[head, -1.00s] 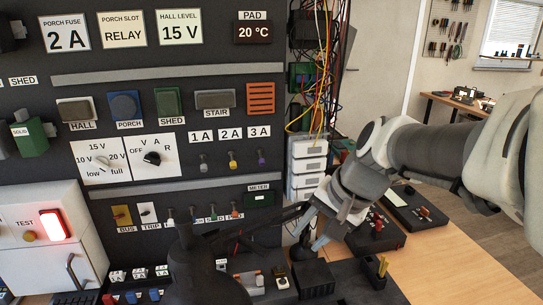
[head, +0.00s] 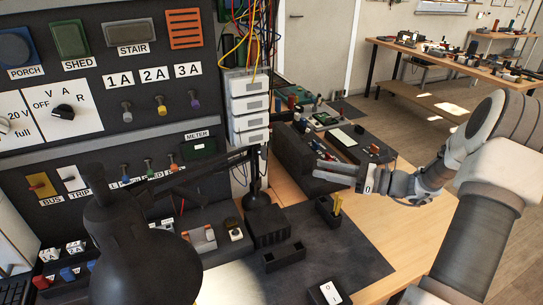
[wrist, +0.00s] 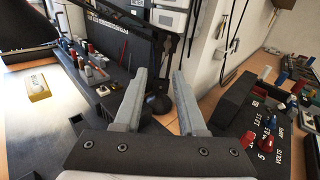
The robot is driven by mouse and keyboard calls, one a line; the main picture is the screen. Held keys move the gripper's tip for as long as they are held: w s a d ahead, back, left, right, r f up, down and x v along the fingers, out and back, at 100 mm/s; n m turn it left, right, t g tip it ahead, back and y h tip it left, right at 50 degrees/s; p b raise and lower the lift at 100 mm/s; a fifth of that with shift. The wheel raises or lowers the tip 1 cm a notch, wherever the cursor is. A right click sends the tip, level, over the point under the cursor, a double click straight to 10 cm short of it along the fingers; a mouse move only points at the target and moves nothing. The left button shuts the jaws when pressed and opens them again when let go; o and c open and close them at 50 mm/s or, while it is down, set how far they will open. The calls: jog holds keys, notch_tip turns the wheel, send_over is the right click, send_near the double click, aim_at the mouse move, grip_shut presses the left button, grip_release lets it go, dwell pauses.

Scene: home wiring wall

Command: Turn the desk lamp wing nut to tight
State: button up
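The black desk lamp (head: 145,245) stands in front of the panel. Its large shade fills the lower left of the head view, and its thin arm runs right to a post and round base (head: 258,197). The post and base also show in the wrist view (wrist: 160,104), straight ahead between and beyond my fingers. I cannot make out the wing nut in either view. My gripper (head: 322,171) is right of the lamp base and apart from it, with its fingers pointing left. In the wrist view my gripper (wrist: 160,78) is open, with nothing between the fingers.
A black box with red knobs (wrist: 265,130) lies close to the right of my gripper. White stacked modules (head: 248,108) and hanging wires stand behind the lamp post. A small black holder (head: 328,210) stands below my gripper.

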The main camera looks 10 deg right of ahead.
aim_at(263, 153)
jog(key=w+a+m+t+b, duration=0.1)
jog(key=w+a, duration=0.9)
jog(key=a, duration=0.2)
jog(key=shift+w+a+f+b, duration=0.2)
jog(key=shift+w+f+b, duration=0.05)
jog(key=shift+w+b, duration=0.15)
grip_shut()
